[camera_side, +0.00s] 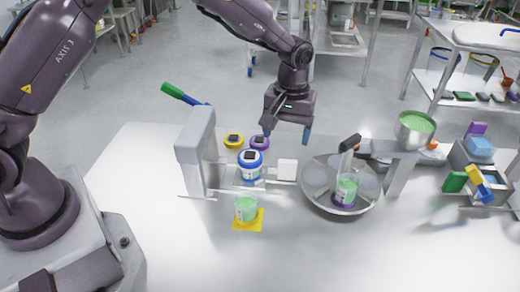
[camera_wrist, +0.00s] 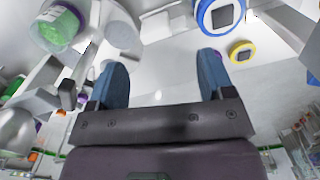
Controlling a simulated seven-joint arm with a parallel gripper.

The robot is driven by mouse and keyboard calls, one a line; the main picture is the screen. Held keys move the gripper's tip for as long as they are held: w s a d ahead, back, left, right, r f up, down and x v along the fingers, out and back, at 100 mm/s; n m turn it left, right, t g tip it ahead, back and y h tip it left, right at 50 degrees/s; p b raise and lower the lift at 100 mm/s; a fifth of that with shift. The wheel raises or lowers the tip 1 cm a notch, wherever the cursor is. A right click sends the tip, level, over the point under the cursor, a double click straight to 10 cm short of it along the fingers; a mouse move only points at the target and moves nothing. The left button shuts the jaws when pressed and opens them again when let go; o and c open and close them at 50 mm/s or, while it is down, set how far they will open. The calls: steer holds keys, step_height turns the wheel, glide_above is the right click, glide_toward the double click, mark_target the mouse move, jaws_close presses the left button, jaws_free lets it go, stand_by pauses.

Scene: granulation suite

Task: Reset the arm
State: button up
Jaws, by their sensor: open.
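My gripper (camera_side: 287,133) is open and empty. It hangs above the back of the white table (camera_side: 130,200), behind the jar with the blue lid and the round metal tray. In the wrist view its two blue fingers (camera_wrist: 162,85) stand wide apart with nothing between them. My arm reaches in from the left and bends down at the wrist. Whether the fingertips touch anything cannot be told from the side view, but they seem clear of the table.
A blue-lidded jar (camera_side: 250,165), a beaker of green stuff (camera_side: 246,208) on a yellow pad, a grey stand (camera_side: 195,150) and a round tray (camera_side: 318,198) holding another beaker (camera_side: 346,190) lie nearby. A yellow ring (camera_side: 234,141) and purple ring (camera_side: 260,143) sit left of my gripper.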

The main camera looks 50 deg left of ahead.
steer(key=s+a+r+m+t, duration=0.3)
steer(key=s+r, duration=0.7)
steer(key=s, duration=0.3)
steer(key=s+a+r+m+t, duration=0.3)
steer(key=s+r, duration=0.7)
steer(key=s, duration=0.4)
steer(key=shift+a+r+m, duration=0.2)
steer(key=shift+a+m, duration=0.3)
steer(key=shift+a, duration=0.2)
